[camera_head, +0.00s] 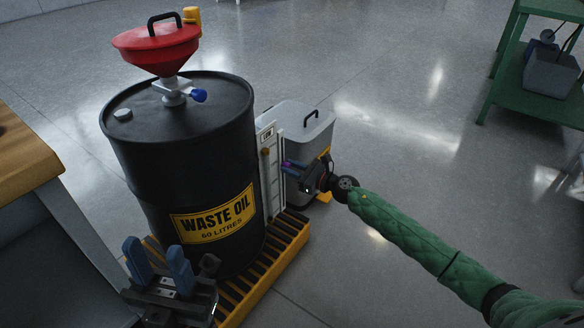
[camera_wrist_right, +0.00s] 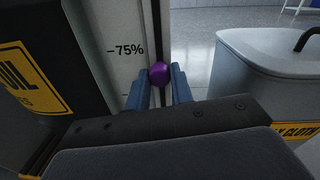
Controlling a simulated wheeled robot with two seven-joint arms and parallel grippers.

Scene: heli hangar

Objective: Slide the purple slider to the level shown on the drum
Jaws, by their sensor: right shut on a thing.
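The purple slider (camera_wrist_right: 159,74) is a round knob on a dark vertical slot in a pale panel, level with or just below the "-75%" mark in the right wrist view. It shows small and partly hidden in the head view (camera_head: 287,163). My right gripper (camera_wrist_right: 159,88) has its blue fingers on either side of the knob, shut on it. The black drum (camera_head: 175,150) reads "WASTE OIL 60 LITRES" on a yellow label (camera_head: 215,213). The white panel (camera_head: 268,175) stands beside it. My left gripper (camera_head: 157,256) is open and empty in front of the drum.
The drum stands on a yellow slatted pallet (camera_head: 262,275). A red funnel (camera_head: 157,45) with a blue-handled valve sits on top. A grey lidded bin (camera_head: 308,135) stands right of the panel. A wooden-topped bench (camera_head: 20,150) is at left, a green shelf (camera_head: 510,85) far right. Open floor lies between.

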